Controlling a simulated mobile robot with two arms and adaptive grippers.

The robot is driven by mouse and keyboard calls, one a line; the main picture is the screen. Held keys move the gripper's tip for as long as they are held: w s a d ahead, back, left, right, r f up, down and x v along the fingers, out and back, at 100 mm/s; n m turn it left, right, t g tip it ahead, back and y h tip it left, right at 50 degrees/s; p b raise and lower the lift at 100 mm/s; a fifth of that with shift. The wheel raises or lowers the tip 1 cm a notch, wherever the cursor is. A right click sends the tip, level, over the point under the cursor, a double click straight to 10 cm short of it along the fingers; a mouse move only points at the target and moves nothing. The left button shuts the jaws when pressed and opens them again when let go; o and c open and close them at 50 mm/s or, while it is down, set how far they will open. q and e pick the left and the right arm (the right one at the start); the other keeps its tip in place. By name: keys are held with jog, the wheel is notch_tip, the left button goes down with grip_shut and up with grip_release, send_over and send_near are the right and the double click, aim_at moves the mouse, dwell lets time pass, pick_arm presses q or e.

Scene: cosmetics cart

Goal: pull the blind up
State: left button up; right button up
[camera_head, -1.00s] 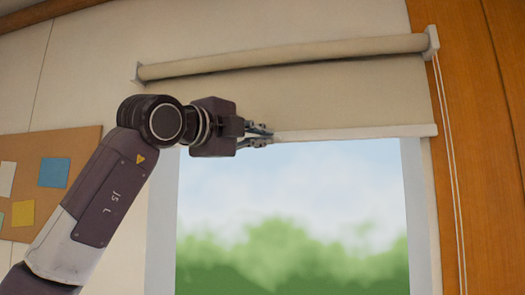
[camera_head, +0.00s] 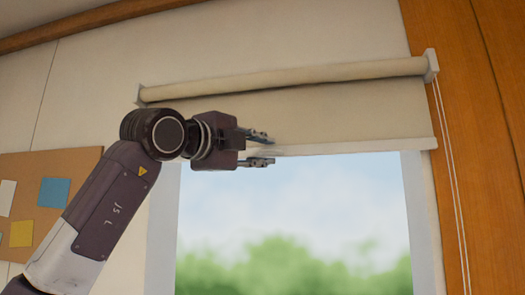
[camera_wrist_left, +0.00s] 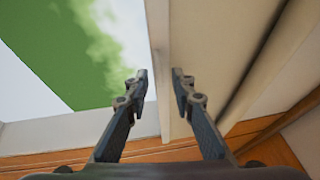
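The beige roller blind (camera_head: 330,112) hangs from its roller at the top of the window and covers only the upper strip. Its pale bottom bar (camera_head: 360,145) runs across the window. My left gripper (camera_head: 273,149) is at the bar's left part, its two fingers visibly apart, one above and one below the bar's line. In the left wrist view, the bar (camera_wrist_left: 160,65) runs between the open fingertips (camera_wrist_left: 160,75) with gaps beside it. I cannot tell whether either finger touches it. The bar's left end is partly hidden behind the gripper. My right gripper is not in view.
Two white pull cords (camera_head: 452,185) hang at the right by a wooden post (camera_head: 480,130). A cork board (camera_head: 60,170) with paper notes is on the left wall. Below the bar, the window (camera_head: 300,215) is clear.

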pick_arm(q)
jog(key=v, duration=1.2)
dwell(0.4)
